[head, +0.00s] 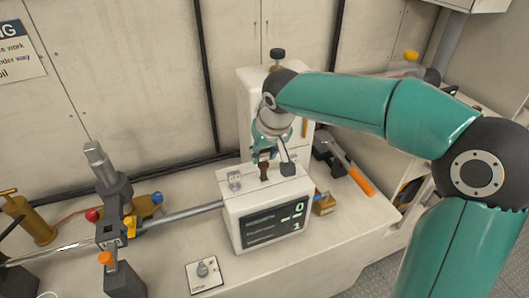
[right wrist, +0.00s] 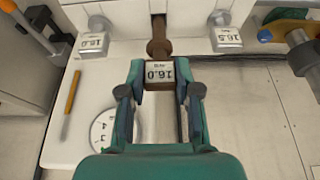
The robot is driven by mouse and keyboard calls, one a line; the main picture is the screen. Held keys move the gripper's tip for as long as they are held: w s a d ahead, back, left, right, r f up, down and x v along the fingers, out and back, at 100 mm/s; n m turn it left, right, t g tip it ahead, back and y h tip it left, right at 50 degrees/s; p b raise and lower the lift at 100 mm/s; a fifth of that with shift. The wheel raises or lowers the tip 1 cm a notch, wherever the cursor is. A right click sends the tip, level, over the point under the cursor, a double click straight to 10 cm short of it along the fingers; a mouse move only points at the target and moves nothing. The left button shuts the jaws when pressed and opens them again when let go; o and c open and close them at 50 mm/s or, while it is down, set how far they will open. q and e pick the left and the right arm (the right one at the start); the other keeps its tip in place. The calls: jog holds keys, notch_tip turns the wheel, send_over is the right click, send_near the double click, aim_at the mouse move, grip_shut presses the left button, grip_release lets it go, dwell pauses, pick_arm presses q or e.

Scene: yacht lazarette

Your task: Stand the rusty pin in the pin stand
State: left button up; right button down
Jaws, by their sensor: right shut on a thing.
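My right gripper (head: 266,150) is shut on the rusty pin, over the back edge of the white box with the dark display. The rusty pin (head: 264,172) is brown, with a tag. In the right wrist view, the pin (right wrist: 158,48) shows a tag reading 16.0 between the fingertips (right wrist: 159,92) of the gripper. The white box (head: 225,204) has grey metal pieces at its top, tagged 16.5 (right wrist: 228,38) and 16.0 (right wrist: 93,42). I cannot tell which thing is the pin stand, nor whether the pin's lower end touches anything. My left gripper is not in view.
A white upright machine (head: 254,87) stands behind the box. An orange-handled tool (head: 361,181) lies to the right, near a small brass-coloured block (head: 324,204). A clamp with a long rod (head: 180,215) stands left. A small plate with a knob (head: 203,270) lies in front.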

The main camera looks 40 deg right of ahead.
aim_at(265, 164)
jog(key=shift+f+b, duration=1.85)
jog(key=shift+f, duration=0.25)
dwell(0.6)
jog(key=c, duration=0.7)
grip_release()
jog(key=v, duration=1.2)
